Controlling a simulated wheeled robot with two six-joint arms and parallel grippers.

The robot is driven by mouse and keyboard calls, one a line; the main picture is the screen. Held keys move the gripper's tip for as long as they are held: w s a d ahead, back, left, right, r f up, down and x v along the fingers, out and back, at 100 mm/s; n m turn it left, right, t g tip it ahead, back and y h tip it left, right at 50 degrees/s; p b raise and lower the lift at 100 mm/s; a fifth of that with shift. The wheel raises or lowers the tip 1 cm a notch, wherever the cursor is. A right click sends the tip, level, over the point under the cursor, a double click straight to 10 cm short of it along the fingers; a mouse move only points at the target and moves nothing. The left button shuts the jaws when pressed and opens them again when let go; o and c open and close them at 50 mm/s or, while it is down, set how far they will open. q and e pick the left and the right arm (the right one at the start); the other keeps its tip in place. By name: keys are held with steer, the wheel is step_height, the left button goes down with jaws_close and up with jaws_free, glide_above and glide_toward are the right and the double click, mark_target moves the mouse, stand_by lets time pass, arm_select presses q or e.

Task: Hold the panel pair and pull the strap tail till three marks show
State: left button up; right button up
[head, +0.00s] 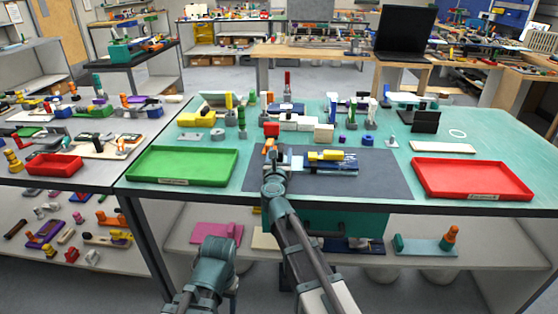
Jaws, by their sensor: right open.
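The panel pair (340,167) lies on the dark mat, a small pale and blue assembly with a yellow piece (327,155) across its top. My right gripper (271,152) is open at the left end of this assembly, over the mat. A small orange piece (268,146) shows right at its fingertips; I cannot tell whether they touch it. The strap tail and its marks are too small to make out, and my right arm hides part of the mat. My left arm shows low in the picture, below the table edge; its gripper does not show.
The dark mat (385,180) has bare room at its right. A green tray (140,178) stands to its left and a red tray (475,192) to its right. White blocks (322,132) and several upright small objects crowd the table behind the mat.

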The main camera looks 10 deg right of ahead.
steer(key=shift+w+d, duration=0.1)
steer(key=shift+w, duration=0.3)
jaws_close()
stand_by(1.6)
